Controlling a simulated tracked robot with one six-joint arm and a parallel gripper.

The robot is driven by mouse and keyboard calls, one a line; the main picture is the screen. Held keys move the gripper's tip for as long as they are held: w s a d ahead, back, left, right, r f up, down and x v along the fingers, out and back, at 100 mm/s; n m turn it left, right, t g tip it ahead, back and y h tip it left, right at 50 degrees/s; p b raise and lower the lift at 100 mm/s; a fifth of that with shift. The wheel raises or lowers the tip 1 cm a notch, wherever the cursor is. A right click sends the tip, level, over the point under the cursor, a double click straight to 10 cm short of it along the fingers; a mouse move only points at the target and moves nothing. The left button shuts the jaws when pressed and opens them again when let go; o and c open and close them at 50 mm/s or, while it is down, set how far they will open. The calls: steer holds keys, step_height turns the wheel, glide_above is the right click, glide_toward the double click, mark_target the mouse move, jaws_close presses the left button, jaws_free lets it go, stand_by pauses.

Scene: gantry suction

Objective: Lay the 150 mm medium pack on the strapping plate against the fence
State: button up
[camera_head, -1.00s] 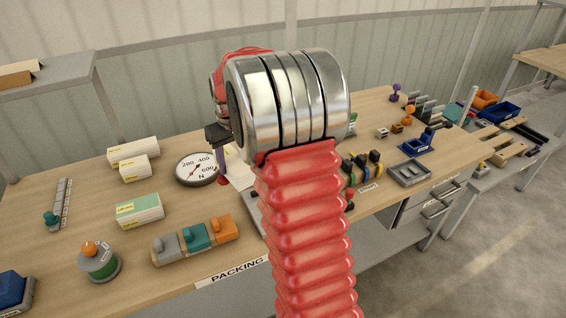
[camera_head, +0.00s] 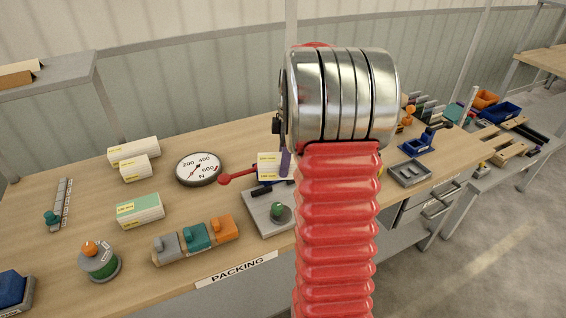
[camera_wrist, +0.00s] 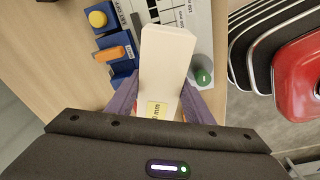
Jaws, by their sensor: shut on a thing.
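My gripper (camera_head: 286,163) is shut on a white block-shaped pack (camera_wrist: 163,62), with one purple finger on each side of it in the wrist view. The pack's yellow label ends in "0 mm"; its first digits are hidden. In the head view, the held pack's labelled end (camera_head: 268,160) shows beside the finger, above the rear of the grey strapping plate (camera_head: 262,222). The plate has a green knob (camera_head: 280,213) at its front right and a dark bar behind. The knob also shows in the wrist view (camera_wrist: 203,77), right of the pack. I cannot tell whether the pack touches the plate.
Two white packs (camera_head: 133,151) (camera_head: 135,168) and a green-topped pack (camera_head: 140,210) lie on the left. A dial gauge (camera_head: 198,169) and a red-ended lever (camera_head: 238,175) stand near the plate. A grey-teal-orange block row (camera_head: 196,241) lies in front. My arm hides the bench's middle.

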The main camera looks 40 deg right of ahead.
steer(key=n, duration=0.4)
steer(key=shift+s+a+n, duration=0.1)
steer(key=shift+s+n, duration=0.2)
steer(key=shift+s, duration=0.05)
steer(key=shift+f, duration=2.85)
steer(key=shift+f, duration=1.5)
steer(key=o, duration=1.4)
steer(key=shift+s, duration=0.1)
steer(key=r, duration=0.4)
steer(key=d+r, duration=0.1)
steer(key=r, duration=0.8)
steer(key=shift+s+d+r, duration=0.2)
steer(key=shift+d+r, duration=0.05)
steer(key=shift+d, duration=0.1)
